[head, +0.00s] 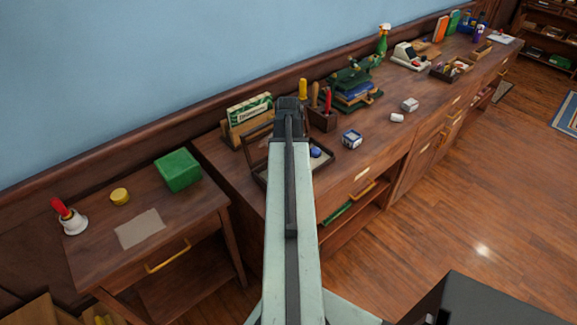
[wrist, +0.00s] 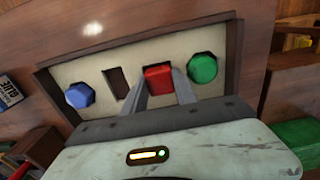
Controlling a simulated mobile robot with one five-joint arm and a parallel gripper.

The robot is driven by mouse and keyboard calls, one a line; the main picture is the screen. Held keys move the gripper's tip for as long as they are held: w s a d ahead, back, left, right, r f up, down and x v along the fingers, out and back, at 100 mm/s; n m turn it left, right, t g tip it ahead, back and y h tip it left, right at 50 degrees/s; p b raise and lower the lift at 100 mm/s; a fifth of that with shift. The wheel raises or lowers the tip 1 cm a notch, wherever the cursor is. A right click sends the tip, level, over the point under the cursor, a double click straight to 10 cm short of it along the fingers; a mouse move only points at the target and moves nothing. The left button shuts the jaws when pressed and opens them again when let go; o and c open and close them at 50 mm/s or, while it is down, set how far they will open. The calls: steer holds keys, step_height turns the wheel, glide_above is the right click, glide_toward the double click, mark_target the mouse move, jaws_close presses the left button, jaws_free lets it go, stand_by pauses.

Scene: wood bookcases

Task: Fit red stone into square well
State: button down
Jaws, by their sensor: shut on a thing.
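The stone tray (wrist: 66,70) has a pale panel with a dark frame in the wrist view. A blue faceted stone (wrist: 79,95) sits at its left and a green one (wrist: 203,67) at its right. A dark, empty square well (wrist: 118,83) lies between the blue stone and the red stone (wrist: 158,81). My gripper (wrist: 162,75) is shut on the red stone, just right of that well. I cannot tell how high the red stone is over the panel. In the head view the tray (head: 259,180) and blue stone (head: 315,152) show partly; my arm hides the red stone.
A tool holder (head: 322,119), a small blue-and-white box (head: 352,138) and a box of green-and-white packets (head: 248,115) stand near the tray. The front right counter is mostly clear.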

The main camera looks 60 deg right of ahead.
steer(key=shift+s+a+f, duration=0.25)
steer(key=shift+f, duration=0.05)
steer(key=c, duration=1)
jaws_free()
steer(key=shift+f, duration=0.1)
steer(key=shift+o, duration=0.2)
steer(key=shift+d+r+p, duration=0.15)
steer(key=shift+r+p, duration=0.5)
step_height(320, 180, up, 12)
steer(key=p, duration=1.2)
steer(key=shift+w+d, duration=0.15)
steer(key=shift+w, duration=0.1)
steer(key=shift+f, duration=0.1)
steer(key=shift+s, duration=0.1)
